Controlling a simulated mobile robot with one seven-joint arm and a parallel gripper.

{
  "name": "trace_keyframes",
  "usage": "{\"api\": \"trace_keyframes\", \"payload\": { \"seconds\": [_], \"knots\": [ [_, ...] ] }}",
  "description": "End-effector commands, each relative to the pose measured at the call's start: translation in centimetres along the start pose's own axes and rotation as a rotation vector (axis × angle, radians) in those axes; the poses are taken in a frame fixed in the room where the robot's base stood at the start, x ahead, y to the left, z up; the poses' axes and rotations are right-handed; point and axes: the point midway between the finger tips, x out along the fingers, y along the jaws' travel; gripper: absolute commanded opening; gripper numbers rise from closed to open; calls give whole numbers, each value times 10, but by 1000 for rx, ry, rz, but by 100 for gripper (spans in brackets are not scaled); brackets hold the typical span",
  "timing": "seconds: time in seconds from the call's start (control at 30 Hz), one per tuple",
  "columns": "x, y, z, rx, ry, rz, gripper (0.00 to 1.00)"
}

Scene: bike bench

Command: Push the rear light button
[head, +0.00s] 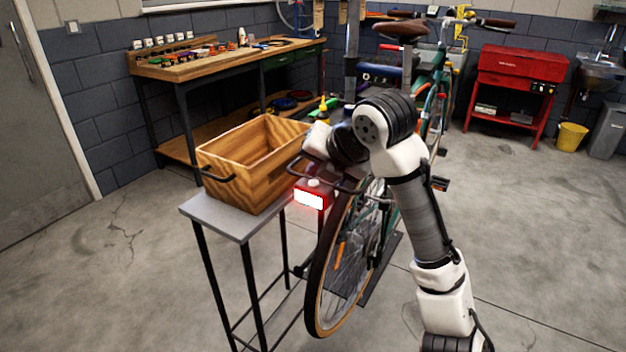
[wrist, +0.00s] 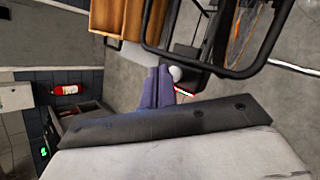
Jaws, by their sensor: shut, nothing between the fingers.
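The rear light (head: 311,198) is a red box behind the bike's rear rack, above the back wheel. Its face glows white with a red halo. A pale round button (head: 313,182) sits on its top. In the wrist view the button (wrist: 174,73) shows as a white knob, with a thin lit edge of the light (wrist: 184,92) below it. My gripper (wrist: 159,72) is shut and empty, its fingertips close beside the button in that picture. I cannot tell whether they touch. In the head view my wrist is above the light and the fingertips are hard to make out.
The black rear rack (head: 340,180) is close to my gripper. A wooden crate (head: 255,160) stands on a small grey table (head: 222,218) left of the light. A workbench (head: 220,65) and red cabinet (head: 518,80) stand behind. The floor at right is clear.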

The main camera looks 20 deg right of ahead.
Motion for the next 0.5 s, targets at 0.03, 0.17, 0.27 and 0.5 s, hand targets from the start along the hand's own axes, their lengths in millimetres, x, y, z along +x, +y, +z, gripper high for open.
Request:
{"api": "trace_keyframes", "payload": {
  "seconds": [0.03,0.17,0.27,0.5],
  "knots": [
    [0,0,0,0,0,0,0],
    [-1,1,1,0,-1,0,0],
    [-6,4,4,0,-1,1,0],
    [-23,17,17,0,-2,0,0]
  ]
}}
